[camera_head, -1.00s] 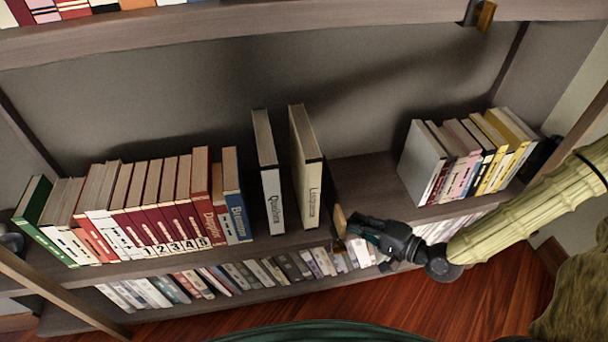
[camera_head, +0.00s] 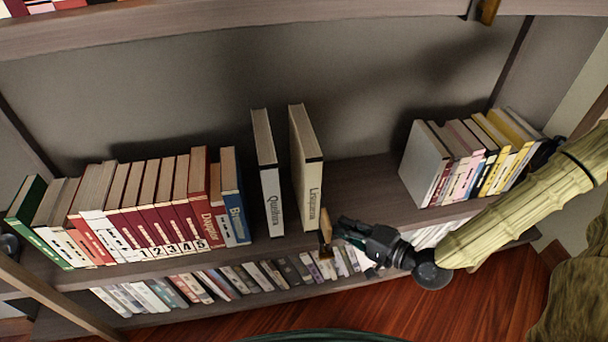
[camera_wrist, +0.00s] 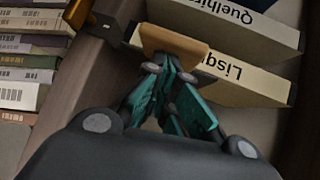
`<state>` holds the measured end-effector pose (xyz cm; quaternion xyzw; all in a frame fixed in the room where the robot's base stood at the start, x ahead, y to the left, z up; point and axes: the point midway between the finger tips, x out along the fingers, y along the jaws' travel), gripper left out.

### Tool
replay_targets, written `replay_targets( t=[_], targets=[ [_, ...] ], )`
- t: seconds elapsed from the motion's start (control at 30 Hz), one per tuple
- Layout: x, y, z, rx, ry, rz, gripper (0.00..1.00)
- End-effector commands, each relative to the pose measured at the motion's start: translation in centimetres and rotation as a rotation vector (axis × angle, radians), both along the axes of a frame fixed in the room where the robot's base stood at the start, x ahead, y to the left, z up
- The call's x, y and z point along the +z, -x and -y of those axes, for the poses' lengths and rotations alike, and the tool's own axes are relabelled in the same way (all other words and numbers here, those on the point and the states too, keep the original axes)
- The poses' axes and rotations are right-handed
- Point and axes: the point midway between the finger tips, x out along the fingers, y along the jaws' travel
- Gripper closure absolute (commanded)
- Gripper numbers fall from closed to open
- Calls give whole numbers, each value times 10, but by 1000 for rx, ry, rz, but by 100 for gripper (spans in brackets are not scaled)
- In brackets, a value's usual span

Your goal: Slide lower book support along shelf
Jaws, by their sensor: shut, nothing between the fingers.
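The lower book support (camera_head: 325,225) has a tan wooden block and a dark part at the front edge of the middle shelf. It stands at the front foot of the cream book (camera_head: 309,175). In the wrist view its tan block (camera_wrist: 172,44) lies across the cream book's lettered spine (camera_wrist: 235,80). My gripper (camera_head: 342,230) is shut and empty, just right of the block. In the wrist view my gripper's tips (camera_wrist: 160,70) are against or very close to the block; exact contact is unclear. The support's rear is mostly hidden.
A white-spined book (camera_head: 268,180) stands left of the cream book, with a gap between. A long row (camera_head: 150,210) of books fills the left; another group (camera_head: 465,160) stands at right. Bare shelf (camera_head: 360,185) lies between. Another support (camera_head: 487,10) is on the upper shelf.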

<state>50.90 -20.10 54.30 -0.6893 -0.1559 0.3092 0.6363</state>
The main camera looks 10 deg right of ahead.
Motion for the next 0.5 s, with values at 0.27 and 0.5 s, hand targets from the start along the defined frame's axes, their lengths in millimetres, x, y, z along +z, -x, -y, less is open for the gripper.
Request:
replay_targets(
  t=[0.27,0.5],
  targets=[
    [0,0,-1,1,0,0,100],
    [-1,0,-11,1,1,0,100]
  ],
)
